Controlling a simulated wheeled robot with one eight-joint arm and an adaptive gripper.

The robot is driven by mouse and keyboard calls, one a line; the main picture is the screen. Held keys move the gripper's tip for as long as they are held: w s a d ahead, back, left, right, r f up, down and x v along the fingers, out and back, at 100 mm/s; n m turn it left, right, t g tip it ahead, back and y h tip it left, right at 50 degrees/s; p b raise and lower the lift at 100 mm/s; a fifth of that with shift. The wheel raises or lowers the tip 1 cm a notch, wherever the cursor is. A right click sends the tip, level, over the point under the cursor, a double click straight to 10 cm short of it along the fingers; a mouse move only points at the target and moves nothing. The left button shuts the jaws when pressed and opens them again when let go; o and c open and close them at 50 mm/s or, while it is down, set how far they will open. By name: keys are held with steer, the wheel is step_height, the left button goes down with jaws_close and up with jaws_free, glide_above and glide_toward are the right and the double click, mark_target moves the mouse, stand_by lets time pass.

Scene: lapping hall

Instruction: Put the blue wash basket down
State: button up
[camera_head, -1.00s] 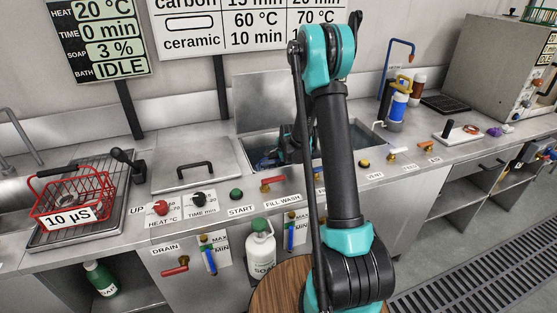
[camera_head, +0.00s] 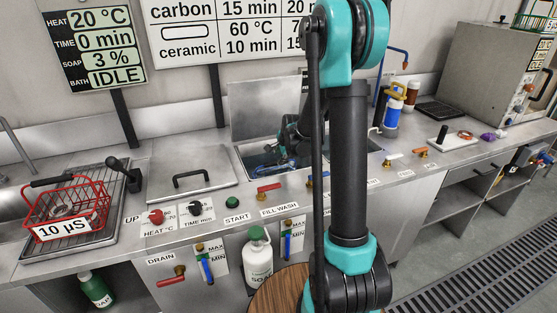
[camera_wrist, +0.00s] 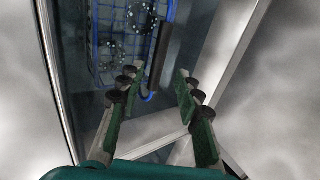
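The blue wash basket (camera_wrist: 106,45) is a blue wire basket with a black handle (camera_wrist: 158,55). It sits low inside the open steel tank, with round metal parts in it. In the head view only a bit of its blue wire (camera_head: 268,164) shows past the tank's front edge. My gripper (camera_wrist: 156,73) is open, its green fingers apart above the tank. The black handle shows beyond and between the fingertips, and the fingers do not appear closed on it. In the head view my arm hides much of the tank and the fingertips.
A red basket (camera_head: 88,199) marked 10 µS stands on the draining rack (camera_head: 107,237) at left. A closed steel lid (camera_head: 213,181) lies left of the open tank. The tank's raised lid (camera_head: 262,103) stands behind my gripper. Valves and knobs line the front edge.

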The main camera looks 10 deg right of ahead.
steer(key=s+r+n, duration=0.1)
steer(key=s, duration=0.2)
steer(key=s+r+n, duration=0.1)
steer(key=s, duration=0.2)
steer(key=s+d+r+n, duration=0.1)
steer(key=s+n, duration=0.1)
steer(key=s, duration=0.1)
steer(key=shift+s+g, duration=0.15)
steer(key=shift+g, duration=0.15)
steer(key=s+n, duration=0.1)
steer(key=s, duration=0.2)
steer(key=s+n, duration=0.2)
steer(key=s, duration=0.1)
steer(key=s+n, duration=0.1)
steer(key=s, duration=0.2)
steer(key=shift+s+d+r+g+h, duration=0.3)
steer(key=shift+s+d+r, duration=0.05)
steer(key=shift+d, duration=0.05)
steer(key=s+d+f+n+g, duration=0.1)
steer(key=s+f+n, duration=0.2)
steer(key=s+n, duration=0.4)
steer(key=s, duration=0.8)
steer(key=shift+s+d+n+h, duration=0.2)
steer(key=shift+s+n+h, duration=0.1)
steer(key=shift+s+n, duration=0.1)
